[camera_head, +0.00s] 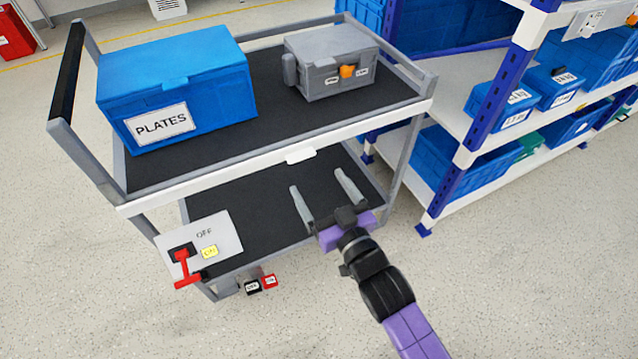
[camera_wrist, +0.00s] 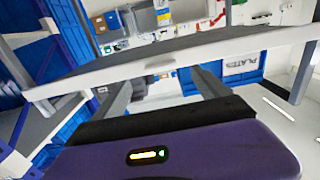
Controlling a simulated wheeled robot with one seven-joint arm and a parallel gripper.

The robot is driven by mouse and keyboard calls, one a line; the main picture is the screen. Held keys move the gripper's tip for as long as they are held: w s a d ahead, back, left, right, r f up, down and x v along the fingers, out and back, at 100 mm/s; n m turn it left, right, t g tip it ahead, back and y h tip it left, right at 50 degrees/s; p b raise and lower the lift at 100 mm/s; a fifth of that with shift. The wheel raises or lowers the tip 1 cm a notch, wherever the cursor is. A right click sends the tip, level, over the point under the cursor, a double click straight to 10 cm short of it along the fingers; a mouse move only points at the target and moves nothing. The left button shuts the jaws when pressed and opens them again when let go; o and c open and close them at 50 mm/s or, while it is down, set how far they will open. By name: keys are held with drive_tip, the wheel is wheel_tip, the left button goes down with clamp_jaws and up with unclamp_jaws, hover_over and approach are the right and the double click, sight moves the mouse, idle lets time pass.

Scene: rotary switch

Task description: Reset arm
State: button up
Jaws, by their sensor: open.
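My gripper (camera_head: 326,205) is open and empty, its two grey fingers apart in front of the cart's lower shelf. In the wrist view the fingers (camera_wrist: 160,90) point at the cart's white front edge (camera_wrist: 165,68). The rotary switch has a red handle (camera_head: 186,268) and sits on a grey panel (camera_head: 215,240) at the cart's lower left.
The cart's upper shelf (camera_head: 275,95) holds a blue "PLATES" box (camera_head: 175,85) and a grey box (camera_head: 330,62) with an orange latch. A blue-and-white rack (camera_head: 465,157) with blue bins stands at the right. The floor in front is clear.

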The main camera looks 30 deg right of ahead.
idle(0.3)
drive_tip(key=s+r+g+p, duration=0.1)
drive_tip(key=s+r+p, duration=0.2)
drive_tip(key=s, duration=0.8)
drive_tip(key=s+r+g+p, duration=0.1)
drive_tip(key=s+r+p, duration=0.2)
drive_tip(key=s, duration=0.9)
drive_tip(key=s+r+g+p, duration=0.1)
drive_tip(key=s+r+p, duration=0.2)
drive_tip(key=s, duration=0.9)
wheel_tip(320, 180, up, 4)
drive_tip(key=shift+f, duration=0.15)
drive_tip(key=shift+d, duration=0.1)
